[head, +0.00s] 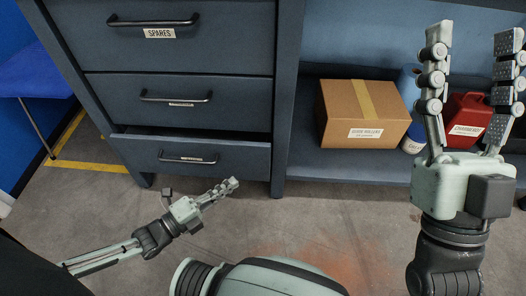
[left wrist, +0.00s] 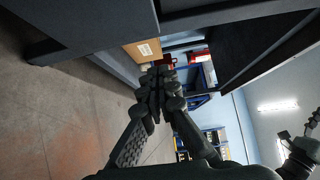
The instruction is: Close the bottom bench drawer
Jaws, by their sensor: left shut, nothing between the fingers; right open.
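The bottom bench drawer (head: 235,160) is a dark blue-grey front with a black bar handle (head: 188,159). It stands slightly open in the head view, with a dark gap above its front edge. My left gripper (head: 233,184) is shut and empty, low in front of the drawer's right part. Whether its fingertips touch the drawer front I cannot tell. The left gripper's closed fingers (left wrist: 158,82) also show in the left wrist view. My right gripper (head: 475,45) is open and empty, raised at the right in front of the shelf.
The middle drawer (head: 240,102) and the top drawer labelled SPARES (head: 225,35) are shut. A cardboard box (head: 340,115), a blue-and-white bottle (head: 409,90) and a red canister (head: 467,112) stand on the low shelf (head: 335,170). A blue chair (head: 25,75) is at left. Floor before the drawers is clear.

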